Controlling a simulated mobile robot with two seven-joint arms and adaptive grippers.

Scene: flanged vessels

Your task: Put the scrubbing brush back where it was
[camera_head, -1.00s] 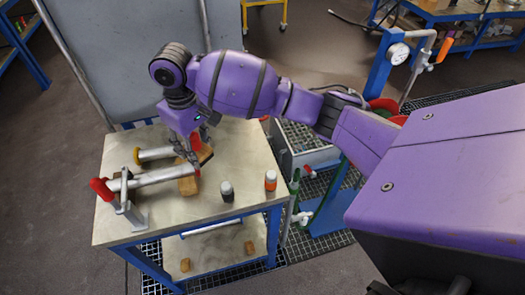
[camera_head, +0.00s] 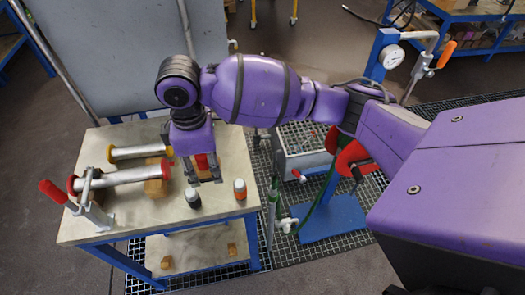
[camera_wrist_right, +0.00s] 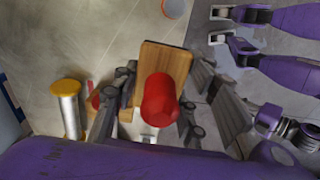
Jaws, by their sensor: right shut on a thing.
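The scrubbing brush (camera_wrist_right: 168,62) shows in the right wrist view as a flat wooden block with a round red grip. My right gripper (camera_wrist_right: 150,108) is shut on it, with fingers on both sides of the red part. In the head view my right gripper (camera_head: 206,178) points down over the right half of the worktable (camera_head: 130,225), right of the metal tubes. The red part of the brush shows between its fingers; the wood is mostly hidden there. I cannot tell whether the brush touches the tabletop.
A flanged metal tube (camera_head: 120,178) lies on a wooden block (camera_head: 156,187), beside a red-handled clamp (camera_head: 95,205). A yellow-ended tube (camera_head: 135,152) lies behind. A dark bottle (camera_head: 193,199) and an orange-and-white bottle (camera_head: 240,189) stand near the front.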

